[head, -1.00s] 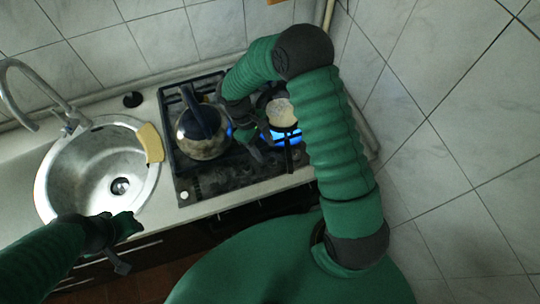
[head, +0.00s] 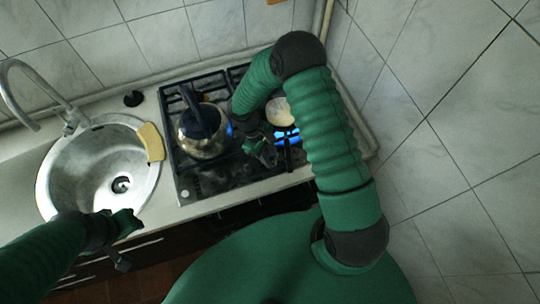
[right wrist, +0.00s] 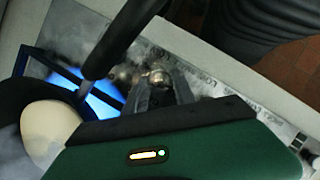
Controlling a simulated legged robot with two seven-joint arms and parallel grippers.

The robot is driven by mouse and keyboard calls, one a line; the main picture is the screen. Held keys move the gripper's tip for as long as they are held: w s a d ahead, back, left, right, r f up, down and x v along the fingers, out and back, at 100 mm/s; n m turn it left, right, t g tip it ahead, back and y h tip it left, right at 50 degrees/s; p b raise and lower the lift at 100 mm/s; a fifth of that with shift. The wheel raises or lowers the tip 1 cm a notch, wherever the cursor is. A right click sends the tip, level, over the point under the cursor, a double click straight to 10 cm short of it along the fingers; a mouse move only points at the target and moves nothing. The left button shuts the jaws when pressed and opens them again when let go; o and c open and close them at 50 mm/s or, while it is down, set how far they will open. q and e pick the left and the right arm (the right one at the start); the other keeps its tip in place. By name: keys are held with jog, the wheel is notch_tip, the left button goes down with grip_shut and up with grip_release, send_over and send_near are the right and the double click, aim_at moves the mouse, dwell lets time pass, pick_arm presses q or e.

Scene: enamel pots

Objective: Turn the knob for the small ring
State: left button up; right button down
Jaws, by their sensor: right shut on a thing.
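The black gas hob (head: 185,180) has a metal front panel with knobs. My right gripper (head: 266,156) is low over the panel's right part. In the right wrist view, my right gripper's grey fingers (right wrist: 160,92) are shut around a shiny metal knob (right wrist: 158,77); the fingers partly cover it. A blue flame (head: 288,137) burns under a small pot with pale contents (head: 279,112); the flame also shows in the right wrist view (right wrist: 98,90). My left gripper (head: 122,226) hangs empty over the counter's front edge by the sink; its opening is unclear.
A shiny kettle (head: 205,145) stands on the left of the hob, with blue flame at its right side. A dark handle (right wrist: 125,35) crosses close beside the knob in the right wrist view. A steel sink (head: 60,195) with a yellow cloth (head: 151,142) on its rim lies left.

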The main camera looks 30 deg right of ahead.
jog(key=shift+n, duration=0.4)
jog(key=c, duration=1)
grip_release()
jog(key=shift+c, duration=0.2)
jog(key=b+v, duration=0.2)
jog(key=v, duration=1.4)
jog(key=shift+a+r+b, duration=0.15)
jog(key=shift+r+b, duration=0.15)
jog(key=shift+r, duration=0.1)
jog(key=s+a+f+m+t+y+b, duration=0.1)
jog(key=s+m+t+y+b, duration=0.1)
jog(key=s+m+t, duration=0.4)
jog(key=s, duration=0.4)
jog(key=shift+s+f+t, duration=0.2)
jog(key=shift+f+t, duration=0.1)
